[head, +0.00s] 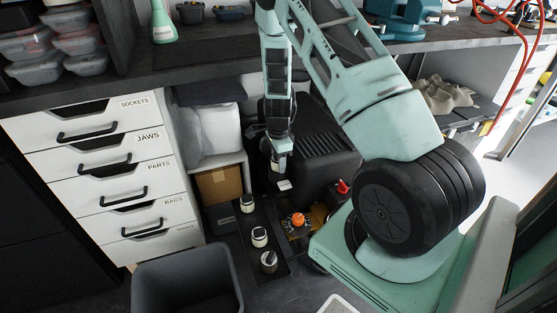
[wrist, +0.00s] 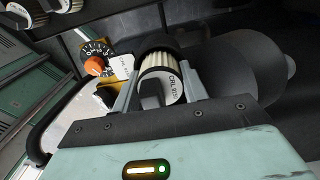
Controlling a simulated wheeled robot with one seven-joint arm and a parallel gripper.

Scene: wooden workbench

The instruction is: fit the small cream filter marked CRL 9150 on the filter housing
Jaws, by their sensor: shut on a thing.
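My gripper (wrist: 158,88) is shut on the small cream pleated filter (wrist: 152,62), whose pale end face reads CRL 9150 in the wrist view. The fingers lie on either side of it. A dark round part (wrist: 158,42), perhaps the filter housing, is just beyond the filter's far end. I cannot tell whether the filter is seated on it or only close to it. In the head view my gripper (head: 280,152) points down beside the black ribbed machine (head: 322,150), and the join is too small to make out.
A dark tray (head: 279,268) on the floor holds several other cream filters (head: 259,237). An orange knob on a dial (head: 298,219) and a red knob (head: 343,187) are close by. A grey bin (head: 187,280) stands at the front left, below white drawers (head: 105,170).

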